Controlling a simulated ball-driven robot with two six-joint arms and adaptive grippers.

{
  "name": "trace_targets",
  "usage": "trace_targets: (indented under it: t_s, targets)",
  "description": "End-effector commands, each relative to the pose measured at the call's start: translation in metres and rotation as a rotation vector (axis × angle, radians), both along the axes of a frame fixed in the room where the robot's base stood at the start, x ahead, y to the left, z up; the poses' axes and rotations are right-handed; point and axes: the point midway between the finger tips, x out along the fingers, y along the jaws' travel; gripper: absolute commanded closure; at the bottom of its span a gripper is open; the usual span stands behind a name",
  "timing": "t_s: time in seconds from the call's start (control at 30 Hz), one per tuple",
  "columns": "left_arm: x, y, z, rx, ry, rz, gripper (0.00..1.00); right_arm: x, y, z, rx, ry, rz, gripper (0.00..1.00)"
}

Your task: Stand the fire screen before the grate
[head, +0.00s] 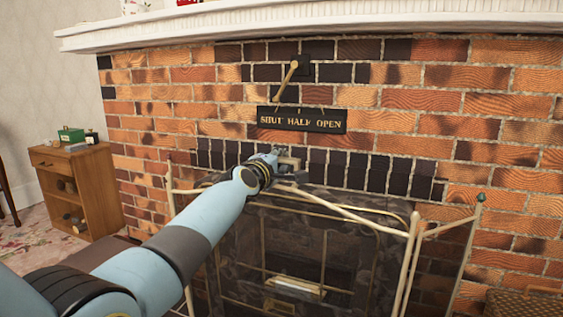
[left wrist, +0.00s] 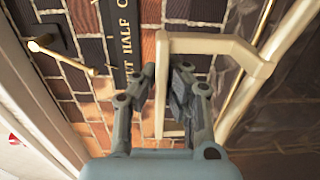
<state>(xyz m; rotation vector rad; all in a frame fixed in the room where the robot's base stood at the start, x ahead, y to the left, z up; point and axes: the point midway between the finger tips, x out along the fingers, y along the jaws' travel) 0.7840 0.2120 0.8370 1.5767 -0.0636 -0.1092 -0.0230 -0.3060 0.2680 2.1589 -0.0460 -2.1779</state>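The fire screen (head: 412,240) is a pale brass frame with see-through dark panels and angled side wings. It stands upright in front of the dark fireplace opening; its feet are out of view. The grate behind it is hard to make out through the panels. My left gripper (head: 285,166) is at the screen's top centre, on its raised handle (head: 291,161). In the left wrist view, the handle (left wrist: 210,44) is a squared pale loop, and one bar passes between the fingers of my left gripper (left wrist: 164,72), which look closed on it. My right gripper is out of view.
A black sign (head: 301,119) reading SHUT HALF OPEN and a brass lever (head: 287,80) are on the brick wall above. The white mantel (head: 300,30) overhangs. A wooden cabinet (head: 95,185) stands left. A wicker basket (head: 520,302) sits at lower right.

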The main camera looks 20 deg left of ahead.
Motion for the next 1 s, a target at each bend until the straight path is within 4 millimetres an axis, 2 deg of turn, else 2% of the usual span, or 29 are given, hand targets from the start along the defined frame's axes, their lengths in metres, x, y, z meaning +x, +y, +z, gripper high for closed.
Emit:
trace_targets:
  t_s: [0.03, 0.33, 0.4, 0.53, 0.57, 0.87, 1.0]
  targets:
    - [0.002, 0.000, 0.008, 0.000, -0.014, 0.003, 1.00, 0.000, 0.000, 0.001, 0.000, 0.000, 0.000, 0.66]
    - [0.001, 0.000, 0.008, 0.000, -0.014, 0.003, 1.00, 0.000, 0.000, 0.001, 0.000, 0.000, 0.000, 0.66]
    - [0.001, 0.000, 0.008, 0.000, -0.014, 0.003, 0.86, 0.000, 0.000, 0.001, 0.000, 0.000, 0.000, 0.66]
    - [0.001, 0.000, 0.007, 0.000, -0.011, 0.002, 0.69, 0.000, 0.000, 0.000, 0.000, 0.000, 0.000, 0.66]
    - [0.001, 0.000, 0.006, 0.000, -0.010, 0.002, 0.67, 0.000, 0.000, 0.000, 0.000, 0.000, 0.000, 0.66]
    - [-0.003, 0.000, -0.004, 0.001, 0.006, -0.001, 0.67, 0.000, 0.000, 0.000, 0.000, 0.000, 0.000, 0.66]
    - [-0.016, 0.001, -0.002, 0.002, 0.002, -0.002, 0.67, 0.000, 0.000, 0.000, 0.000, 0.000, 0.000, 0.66]
